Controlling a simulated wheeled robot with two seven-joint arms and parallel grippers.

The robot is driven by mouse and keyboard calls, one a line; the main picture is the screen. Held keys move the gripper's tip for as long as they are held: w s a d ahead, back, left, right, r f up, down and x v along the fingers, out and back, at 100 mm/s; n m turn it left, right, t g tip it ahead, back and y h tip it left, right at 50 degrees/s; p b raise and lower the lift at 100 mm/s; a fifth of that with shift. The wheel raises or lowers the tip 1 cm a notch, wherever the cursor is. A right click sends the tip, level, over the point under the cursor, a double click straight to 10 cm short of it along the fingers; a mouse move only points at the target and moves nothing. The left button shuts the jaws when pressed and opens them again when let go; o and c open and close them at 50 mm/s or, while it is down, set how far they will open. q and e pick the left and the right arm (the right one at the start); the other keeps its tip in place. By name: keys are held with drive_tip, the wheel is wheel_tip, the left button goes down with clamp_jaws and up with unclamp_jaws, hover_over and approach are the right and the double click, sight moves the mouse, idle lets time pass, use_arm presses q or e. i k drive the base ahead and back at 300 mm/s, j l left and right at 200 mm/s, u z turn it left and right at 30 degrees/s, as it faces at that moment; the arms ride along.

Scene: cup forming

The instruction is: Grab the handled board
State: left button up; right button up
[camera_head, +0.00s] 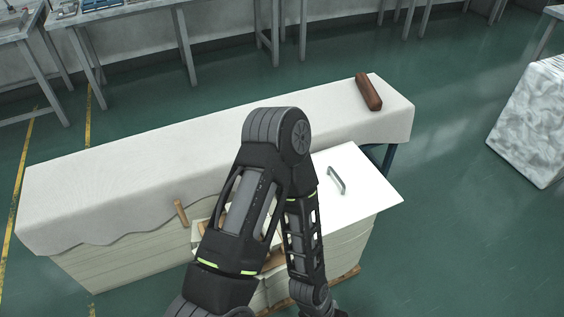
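A white flat board (372,187) with a grey metal handle (337,180) on top lies on a stack of pale sheets (345,243), right of the picture's middle. One of my arms rises from the bottom edge, bends at the elbow and runs back down in front of the board's left part, hiding it. The handle is clear of the arm. Neither of my grippers shows in this view, so I cannot see what they hold.
A long cloth-covered table (130,185) stands behind the stack. A brown wooden block (369,92) lies at its right end. A wooden handle (181,213) sticks up left of my arm. A marbled white block (535,120) stands at far right, with open floor (450,230) between.

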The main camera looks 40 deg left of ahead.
sight(351, 189)
drive_tip(key=i+l+u, duration=0.85)
drive_tip(key=i, duration=0.1)
